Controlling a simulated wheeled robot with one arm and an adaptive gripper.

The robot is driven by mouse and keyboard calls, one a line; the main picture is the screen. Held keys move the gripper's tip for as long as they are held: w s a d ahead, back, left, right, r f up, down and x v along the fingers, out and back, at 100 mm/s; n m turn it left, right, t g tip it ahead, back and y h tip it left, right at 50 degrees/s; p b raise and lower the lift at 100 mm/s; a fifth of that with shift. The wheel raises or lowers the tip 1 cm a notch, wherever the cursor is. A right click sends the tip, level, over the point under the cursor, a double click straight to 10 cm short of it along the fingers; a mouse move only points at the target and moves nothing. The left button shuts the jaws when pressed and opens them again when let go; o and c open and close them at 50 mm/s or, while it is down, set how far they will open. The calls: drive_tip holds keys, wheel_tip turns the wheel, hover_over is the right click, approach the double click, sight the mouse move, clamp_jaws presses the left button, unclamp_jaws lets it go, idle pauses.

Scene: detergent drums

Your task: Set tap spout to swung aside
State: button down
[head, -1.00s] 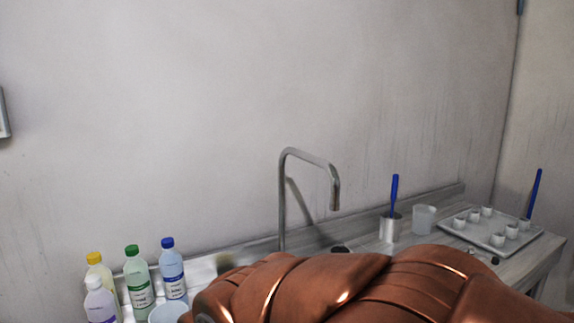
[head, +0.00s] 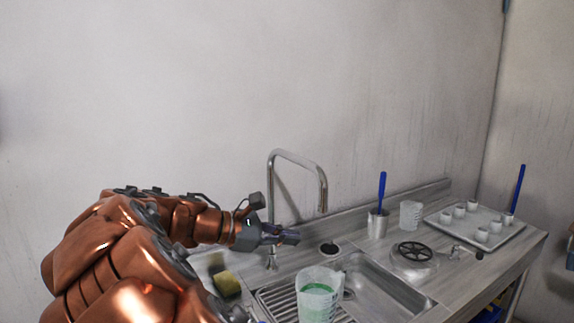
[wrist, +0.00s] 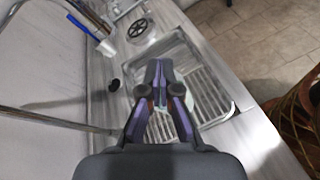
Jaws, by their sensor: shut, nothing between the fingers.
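The tap spout (head: 298,160) is a thin steel pipe that rises at the back of the sink, bends over and ends in a downturned tip, which points right in the head view. In the wrist view the spout (wrist: 92,17) crosses the upper left, with its upright pipe (wrist: 50,118) running along the left. My gripper (head: 292,237) is shut and empty, low in front of the tap's upright pipe in the head view. In the wrist view my gripper (wrist: 159,68) has its fingertips together above the sink, to the right of the pipe, apart from it.
A jug with green liquid (head: 318,296) stands by the sink basin (head: 385,290). A yellow sponge (head: 227,284) lies left. Space above the basin is clear.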

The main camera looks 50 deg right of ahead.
sight(297, 163)
drive_tip(key=w+r+n+h, duration=0.3)
drive_tip(key=w, duration=0.5)
drive_tip(key=w+r+n+h+p, duration=0.1)
drive_tip(key=w+r+n+h, duration=0.2)
drive_tip(key=w, duration=0.5)
drive_tip(key=shift+a+r+n+h, duration=0.15)
drive_tip(key=shift+r+n+h, duration=0.25)
drive_tip(key=shift+r+n, duration=0.15)
drive_tip(key=p+x, duration=0.4)
drive_tip(key=x, duration=0.9)
drive_tip(key=shift+r, duration=0.1)
drive_tip(key=shift+s+d, duration=0.15)
drive_tip(key=shift+d, duration=0.4)
drive_tip(key=shift+d, duration=0.1)
